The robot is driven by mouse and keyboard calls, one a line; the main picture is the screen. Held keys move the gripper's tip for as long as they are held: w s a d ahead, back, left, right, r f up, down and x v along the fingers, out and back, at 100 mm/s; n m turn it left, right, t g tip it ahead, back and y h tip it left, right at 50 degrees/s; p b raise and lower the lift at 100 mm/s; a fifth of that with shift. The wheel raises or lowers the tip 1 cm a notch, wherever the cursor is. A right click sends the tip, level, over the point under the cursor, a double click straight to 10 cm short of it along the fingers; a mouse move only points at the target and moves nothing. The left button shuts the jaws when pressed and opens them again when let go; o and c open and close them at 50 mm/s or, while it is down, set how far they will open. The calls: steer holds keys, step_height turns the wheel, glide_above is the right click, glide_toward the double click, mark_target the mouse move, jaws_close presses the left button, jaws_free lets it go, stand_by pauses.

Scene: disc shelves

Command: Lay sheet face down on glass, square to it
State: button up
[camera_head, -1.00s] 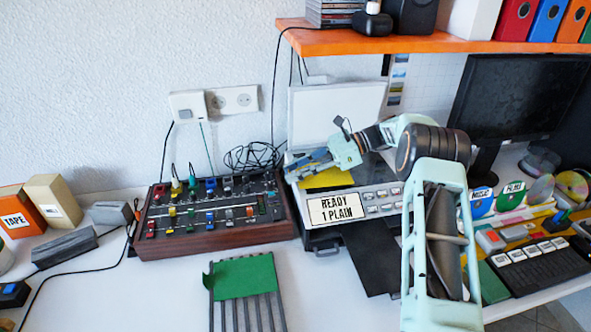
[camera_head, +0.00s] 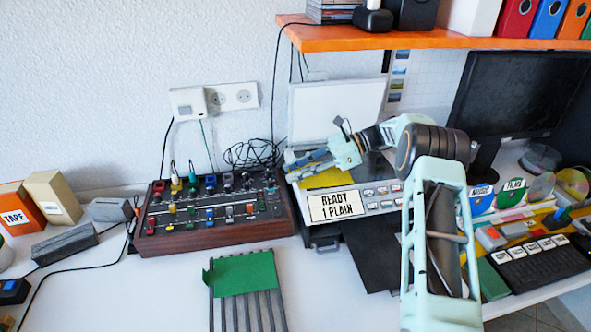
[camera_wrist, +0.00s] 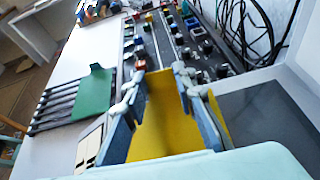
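A yellow sheet (camera_head: 326,180) lies at the left part of the copier (camera_head: 380,200), whose front label reads "READY 1 PLAIN". In the wrist view the yellow sheet (camera_wrist: 165,120) shows between and below my fingers, beside the dark glass (camera_wrist: 268,118). Which face is down, and how square the sheet is, I cannot tell. My gripper (camera_head: 308,161) is over the sheet, its fingers pointing left. In the wrist view my gripper (camera_wrist: 162,78) has its two fingers apart, with no sheet visibly pinched. The fingers hide part of the sheet.
The white lid (camera_head: 335,108) stands raised behind the copier. A mixer (camera_head: 212,215) with many knobs is close on the left, with black cables behind. A green sheet (camera_head: 245,273) lies on a slatted rack in front. The orange shelf (camera_head: 400,42) hangs above.

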steer(key=o, duration=0.5)
